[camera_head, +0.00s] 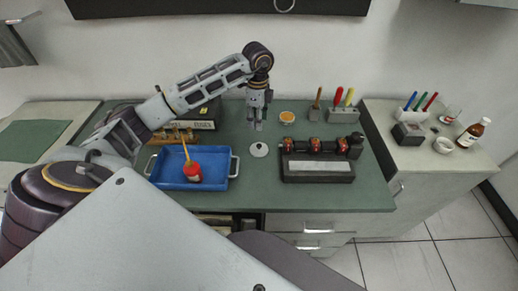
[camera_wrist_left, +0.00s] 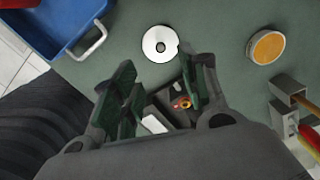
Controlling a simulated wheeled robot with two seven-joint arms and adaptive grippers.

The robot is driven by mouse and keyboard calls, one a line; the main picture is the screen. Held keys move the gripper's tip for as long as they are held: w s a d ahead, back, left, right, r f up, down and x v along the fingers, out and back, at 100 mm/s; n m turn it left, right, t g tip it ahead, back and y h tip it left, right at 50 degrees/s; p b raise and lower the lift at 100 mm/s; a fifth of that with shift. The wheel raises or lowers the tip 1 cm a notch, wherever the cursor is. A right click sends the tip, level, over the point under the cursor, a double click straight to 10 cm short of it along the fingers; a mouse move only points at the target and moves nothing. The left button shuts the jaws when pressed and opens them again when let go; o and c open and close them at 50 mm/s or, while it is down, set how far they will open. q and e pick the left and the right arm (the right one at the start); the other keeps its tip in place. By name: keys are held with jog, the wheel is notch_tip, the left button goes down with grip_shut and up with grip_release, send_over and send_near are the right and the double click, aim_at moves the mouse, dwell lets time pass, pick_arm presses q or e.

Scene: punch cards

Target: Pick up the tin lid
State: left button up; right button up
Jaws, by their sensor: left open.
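The tin lid (camera_head: 259,149) is a small, round, pale metal disc with a darker spot at its centre. It lies flat on the green bench top, between the blue tray and the dark machine. My left gripper (camera_head: 256,126) points down above the bench, a little behind the lid. It is open and empty, with its fingers spread in the left wrist view (camera_wrist_left: 157,64). My right gripper is not in view.
A blue tray (camera_head: 236,166) with a red pot stands left of the lid. A dark machine with red rollers (camera_head: 316,147) stands to its right. A round tin with orange contents (camera_head: 287,117) and a tool block (camera_head: 342,115) are behind. Bare bench surrounds the lid.

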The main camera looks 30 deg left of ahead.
pick_arm(q)
jog(key=p, duration=0.1)
send_over(259, 145)
notch_tip(259, 145, down, 8)
jog(key=shift+a+r, duration=0.15)
jog(key=shift+r, duration=0.05)
jog(key=shift+f, duration=0.25)
jog(key=shift+d+f+p, duration=0.2)
jog(key=shift+f+p, duration=0.35)
jog(key=shift+f, duration=1.35)
jog(key=shift+f+p, duration=0.35)
jog(key=shift+f, duration=0.35)
